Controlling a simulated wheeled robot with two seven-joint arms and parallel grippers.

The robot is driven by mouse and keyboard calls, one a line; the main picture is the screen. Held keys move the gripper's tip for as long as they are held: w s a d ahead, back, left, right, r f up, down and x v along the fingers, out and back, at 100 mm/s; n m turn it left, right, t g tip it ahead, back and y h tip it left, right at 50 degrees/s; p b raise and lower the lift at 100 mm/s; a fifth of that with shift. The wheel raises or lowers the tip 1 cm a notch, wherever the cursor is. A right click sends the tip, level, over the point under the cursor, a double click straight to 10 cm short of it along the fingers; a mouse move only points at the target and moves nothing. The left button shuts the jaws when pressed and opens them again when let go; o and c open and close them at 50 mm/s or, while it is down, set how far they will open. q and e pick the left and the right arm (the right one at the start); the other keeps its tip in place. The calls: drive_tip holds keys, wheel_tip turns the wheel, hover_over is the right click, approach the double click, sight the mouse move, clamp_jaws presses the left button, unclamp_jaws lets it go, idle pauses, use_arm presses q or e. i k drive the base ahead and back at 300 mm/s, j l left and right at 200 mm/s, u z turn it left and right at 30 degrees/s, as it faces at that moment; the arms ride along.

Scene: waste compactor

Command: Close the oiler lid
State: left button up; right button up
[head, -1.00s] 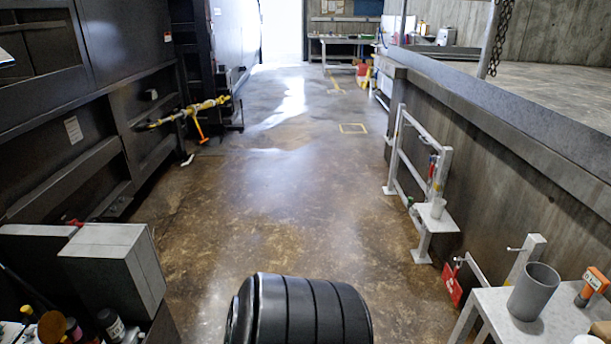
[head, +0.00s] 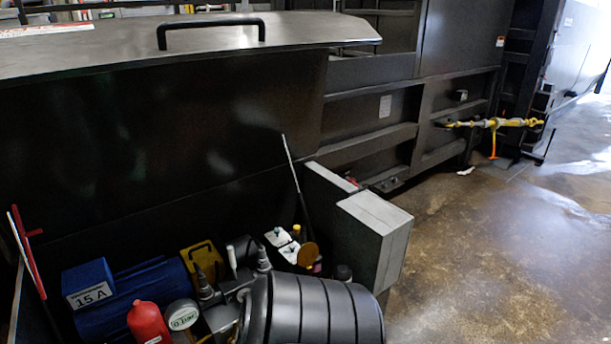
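I cannot tell for certain which part is the oiler lid. A round brown-orange disc (head: 308,255) stands tilted among small white and dark bottles, left of a grey box, and may be a raised lid. Its hinge and what it belongs to are too small to make out.
A grey box (head: 372,238) stands at right. A blue unit marked 15 A (head: 90,283), a red bottle (head: 148,322), a round gauge (head: 183,315) and a yellow part (head: 203,262) crowd the lower left. A black handled panel (head: 160,120) rises behind.

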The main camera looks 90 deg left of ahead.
sight(307, 254)
drive_tip(key=u, duration=2.65)
